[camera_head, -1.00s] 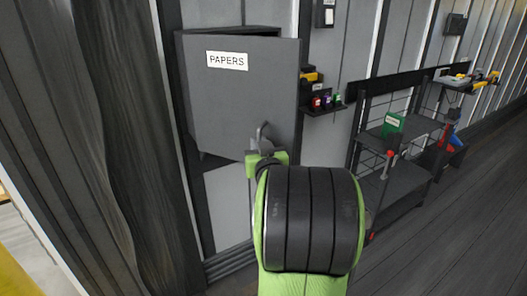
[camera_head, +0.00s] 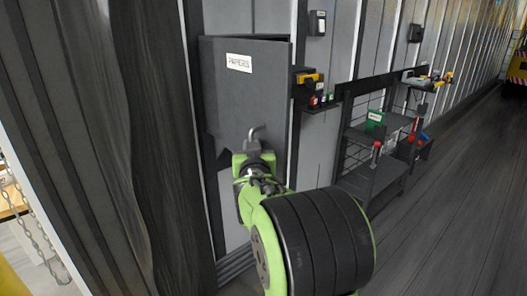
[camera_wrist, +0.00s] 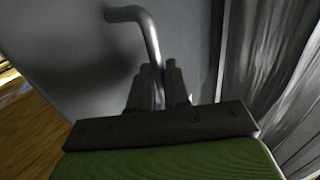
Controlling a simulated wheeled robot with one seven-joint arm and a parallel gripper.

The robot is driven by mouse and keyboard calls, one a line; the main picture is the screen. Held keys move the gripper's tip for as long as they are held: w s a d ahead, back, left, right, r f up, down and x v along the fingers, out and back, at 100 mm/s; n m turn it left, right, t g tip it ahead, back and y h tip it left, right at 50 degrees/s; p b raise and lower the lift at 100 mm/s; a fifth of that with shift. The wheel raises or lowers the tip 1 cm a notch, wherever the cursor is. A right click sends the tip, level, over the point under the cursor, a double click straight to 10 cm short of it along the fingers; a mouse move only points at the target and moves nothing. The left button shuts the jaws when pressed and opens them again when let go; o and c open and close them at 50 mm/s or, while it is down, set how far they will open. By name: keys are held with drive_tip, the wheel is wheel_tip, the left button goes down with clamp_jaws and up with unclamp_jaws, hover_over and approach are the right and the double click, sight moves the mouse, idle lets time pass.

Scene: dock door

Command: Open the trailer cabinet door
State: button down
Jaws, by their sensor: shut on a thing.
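The grey trailer cabinet door (camera_head: 235,95) carries a "PAPERS" label (camera_head: 239,63) and stands swung out from the cabinet on the wall. Its bent metal handle (camera_head: 254,134) is on the lower part of the door; it also shows in the wrist view (camera_wrist: 140,28). My gripper (camera_head: 254,148) is at the handle, and in the wrist view its two dark fingers (camera_wrist: 159,88) are shut around the handle's shank. The inside of the cabinet is hidden behind the door.
A dark strip curtain (camera_head: 160,150) hangs on the left. On the right, a small wall shelf (camera_head: 322,106) holds coloured items, and a dark shelf rack (camera_head: 375,180) stands on the floor. The floor (camera_head: 450,190) further right is clear.

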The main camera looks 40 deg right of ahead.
drive_tip(key=shift+w+a+r, duration=0.2)
drive_tip(key=shift+a+r, duration=0.05)
drive_tip(key=shift+r, duration=0.05)
drive_tip(key=c, duration=1.5)
unclamp_jaws()
drive_tip(key=shift+o, duration=0.8)
drive_tip(key=shift+w+d+f, duration=0.1)
drive_tip(key=shift+w+f, duration=0.15)
drive_tip(key=shift+w, duration=0.05)
drive_tip(key=shift+s, duration=0.25)
drive_tip(key=v, duration=1.5)
drive_tip(key=shift+b, duration=0.45)
drive_tip(key=shift+s+r, duration=0.1)
